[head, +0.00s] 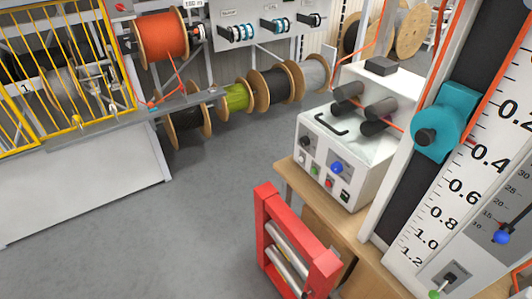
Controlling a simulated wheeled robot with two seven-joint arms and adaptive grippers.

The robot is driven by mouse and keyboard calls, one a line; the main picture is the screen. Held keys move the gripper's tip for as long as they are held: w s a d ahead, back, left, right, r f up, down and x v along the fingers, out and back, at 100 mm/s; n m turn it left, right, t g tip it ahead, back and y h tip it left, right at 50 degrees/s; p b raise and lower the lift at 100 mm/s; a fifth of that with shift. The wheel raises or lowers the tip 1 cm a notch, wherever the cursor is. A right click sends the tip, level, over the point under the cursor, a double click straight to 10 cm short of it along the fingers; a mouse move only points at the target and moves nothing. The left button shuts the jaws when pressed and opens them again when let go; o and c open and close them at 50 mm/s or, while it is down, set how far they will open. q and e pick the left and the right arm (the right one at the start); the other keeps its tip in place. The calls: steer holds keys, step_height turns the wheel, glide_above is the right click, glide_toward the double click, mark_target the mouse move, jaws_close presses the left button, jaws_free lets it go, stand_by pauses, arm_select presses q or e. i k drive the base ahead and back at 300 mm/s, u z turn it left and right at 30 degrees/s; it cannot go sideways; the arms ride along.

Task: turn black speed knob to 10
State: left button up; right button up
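A white machine box (352,128) stands on a wooden bench at the centre right. Its front panel has a small dark knob (305,142) at the upper left and a blue knob (337,168) to the right of it. Any scale or number around the dark knob is too small to read. Another black knob (425,137) sits on a teal slider at the right. Neither of my grippers is in view.
A red frame with metal rollers (288,250) stands at the bench's (374,270) front left. A tall ruler board (465,190) rises at the right. A yellow cage (62,75) and cable reels (162,38) stand at the back left. The grey floor (200,220) is clear.

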mark_target(304, 141)
steer(key=z, duration=0.55)
steer(key=k, duration=0.15)
steer(key=u, duration=1.4)
steer(key=i, duration=0.65)
steer(key=z, duration=0.4)
